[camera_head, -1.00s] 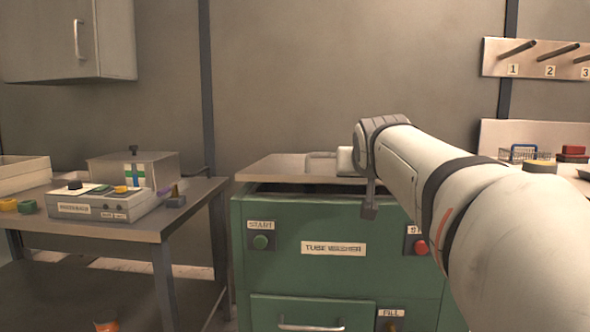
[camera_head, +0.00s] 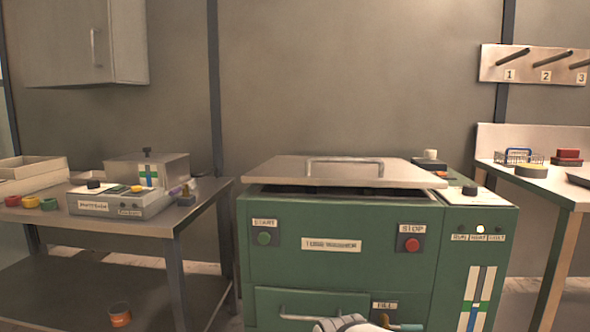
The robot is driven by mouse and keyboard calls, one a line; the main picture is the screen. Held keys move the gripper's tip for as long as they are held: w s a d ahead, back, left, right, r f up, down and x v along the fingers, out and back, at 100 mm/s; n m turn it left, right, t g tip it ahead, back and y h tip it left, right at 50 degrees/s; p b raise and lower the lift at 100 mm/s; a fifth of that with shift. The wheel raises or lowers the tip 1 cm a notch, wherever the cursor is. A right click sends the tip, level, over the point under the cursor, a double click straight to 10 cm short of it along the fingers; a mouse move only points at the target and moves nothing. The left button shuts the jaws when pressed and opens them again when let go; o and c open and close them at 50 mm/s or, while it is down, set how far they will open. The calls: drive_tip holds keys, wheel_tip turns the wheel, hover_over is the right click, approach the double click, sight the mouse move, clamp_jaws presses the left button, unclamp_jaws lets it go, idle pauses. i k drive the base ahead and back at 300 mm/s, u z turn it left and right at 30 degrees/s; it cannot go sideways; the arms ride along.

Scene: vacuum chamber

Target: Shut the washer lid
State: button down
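The tube washer (camera_head: 330,228) is a green cabinet in the middle of the view. Its lid (camera_head: 290,172) is a flat pale metal plate with a bar handle (camera_head: 345,161) on top. The lid lies low over the top opening, and a dark gap shows between its front edge and the green body. A pale part of my arm (camera_head: 341,324) shows at the bottom edge, low in front of the washer and well below the lid. My gripper's fingers cannot be made out.
The washer's front has START (camera_head: 264,239) and STOP (camera_head: 411,245) buttons and a drawer (camera_head: 310,305). A table with a control box (camera_head: 120,201) stands at left. A bench (camera_head: 540,183) stands at right. An orange-labelled container (camera_head: 120,315) is on the left table's lower shelf.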

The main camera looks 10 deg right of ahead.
sight(312, 171)
drive_tip(key=k, duration=1.1)
drive_tip(key=z, duration=0.55)
drive_tip(key=i, duration=1.5)
drive_tip(key=u, duration=0.25)
